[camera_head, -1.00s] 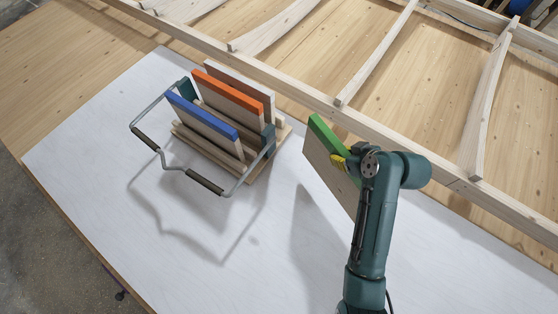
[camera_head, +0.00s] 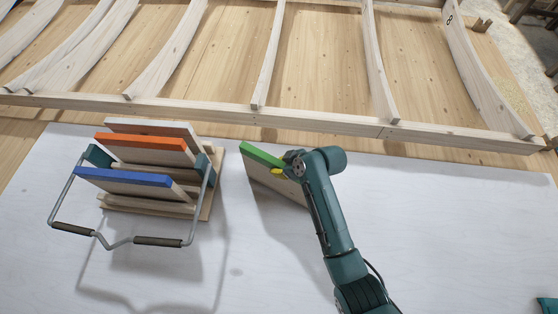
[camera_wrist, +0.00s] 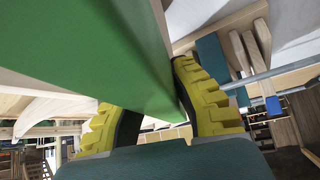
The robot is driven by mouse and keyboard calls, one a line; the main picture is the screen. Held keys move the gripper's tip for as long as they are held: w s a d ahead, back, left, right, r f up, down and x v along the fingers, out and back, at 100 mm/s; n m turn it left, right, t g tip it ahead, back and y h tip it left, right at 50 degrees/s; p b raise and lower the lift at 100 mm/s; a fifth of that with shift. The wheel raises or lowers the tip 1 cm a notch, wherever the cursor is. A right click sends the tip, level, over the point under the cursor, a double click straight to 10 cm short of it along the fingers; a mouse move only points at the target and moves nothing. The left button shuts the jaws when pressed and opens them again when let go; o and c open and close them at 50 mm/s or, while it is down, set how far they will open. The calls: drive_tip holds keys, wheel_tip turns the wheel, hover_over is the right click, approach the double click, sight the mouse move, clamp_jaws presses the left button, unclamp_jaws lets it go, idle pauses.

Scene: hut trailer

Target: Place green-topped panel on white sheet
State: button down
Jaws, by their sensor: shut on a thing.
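The green-topped panel (camera_head: 266,170) is a wooden board with a green top edge, held tilted above the white sheet (camera_head: 270,260). My gripper (camera_head: 279,171) is shut on its upper edge, near the right end. In the wrist view the panel's green edge (camera_wrist: 90,50) fills the upper left, between the two yellow ridged fingers of my gripper (camera_wrist: 160,118). A shadow lies on the sheet below the panel. The panel's lower right part is hidden behind my arm.
A wooden rack (camera_head: 218,182) with blue-, orange- and white-topped panels and a metal handle (camera_head: 113,246) stands left of my gripper. A ribbed wooden frame (camera_head: 215,112) runs along the back.

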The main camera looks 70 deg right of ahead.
drive_tip(key=shift+w+d, duration=0.1)
drive_tip(key=shift+d, duration=0.05)
drive_tip(key=c, duration=1)
unclamp_jaws()
drive_tip(key=shift+f, duration=0.2)
drive_tip(key=shift+c, duration=0.2)
drive_tip(key=p+v, duration=0.1)
drive_tip(key=v, duration=1.1)
